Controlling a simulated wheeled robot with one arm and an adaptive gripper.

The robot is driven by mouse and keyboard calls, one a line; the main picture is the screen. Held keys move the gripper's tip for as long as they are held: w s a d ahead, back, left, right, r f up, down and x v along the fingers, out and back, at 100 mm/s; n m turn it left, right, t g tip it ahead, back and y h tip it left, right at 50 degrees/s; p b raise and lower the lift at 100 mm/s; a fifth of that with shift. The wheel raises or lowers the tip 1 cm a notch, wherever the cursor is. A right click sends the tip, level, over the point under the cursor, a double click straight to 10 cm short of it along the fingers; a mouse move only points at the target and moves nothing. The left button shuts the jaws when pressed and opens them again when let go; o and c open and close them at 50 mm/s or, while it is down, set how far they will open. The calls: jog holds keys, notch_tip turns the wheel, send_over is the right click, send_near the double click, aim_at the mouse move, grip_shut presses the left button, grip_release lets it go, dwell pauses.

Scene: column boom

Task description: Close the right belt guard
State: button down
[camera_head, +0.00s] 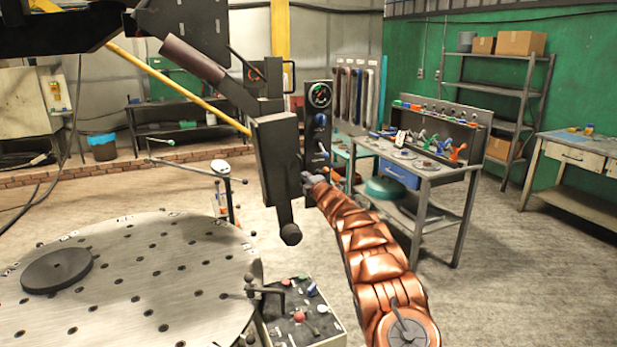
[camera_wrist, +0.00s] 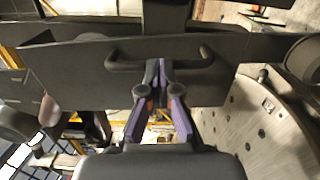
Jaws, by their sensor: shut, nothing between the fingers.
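A dark flat panel with a bar handle, which looks like the belt guard (camera_wrist: 75,75), fills the upper middle of the wrist view. Its handle (camera_wrist: 125,61) runs sideways, and its middle is hidden behind my fingers. My gripper (camera_wrist: 158,88) is shut, with its fingertips in front of the handle at the panel; I cannot tell whether they touch. In the head view my gripper (camera_head: 306,181) is at the right side of the dark boom head (camera_head: 277,160), and the guard's face is turned away. I cannot tell how far the guard stands open.
A round drilled metal table (camera_head: 180,285) with a dark disc (camera_head: 57,270) on it is at lower left. A control box (camera_head: 300,312) with knobs stands beside it. A workbench with tools (camera_head: 425,175) is behind my arm at right. Open floor (camera_head: 520,285) lies at lower right.

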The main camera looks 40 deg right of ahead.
jog(key=shift+w+d, duration=0.15)
jog(key=shift+d, duration=0.05)
jog(key=shift+a+f, duration=0.1)
jog(key=shift+a, duration=0.05)
dwell(0.6)
jog(key=s+d+b, duration=0.1)
jog(key=s+b, duration=0.7)
jog(key=s, duration=0.3)
jog(key=shift+s+d+r, duration=0.3)
jog(key=shift+d+r, duration=0.05)
jog(key=shift+d, duration=0.05)
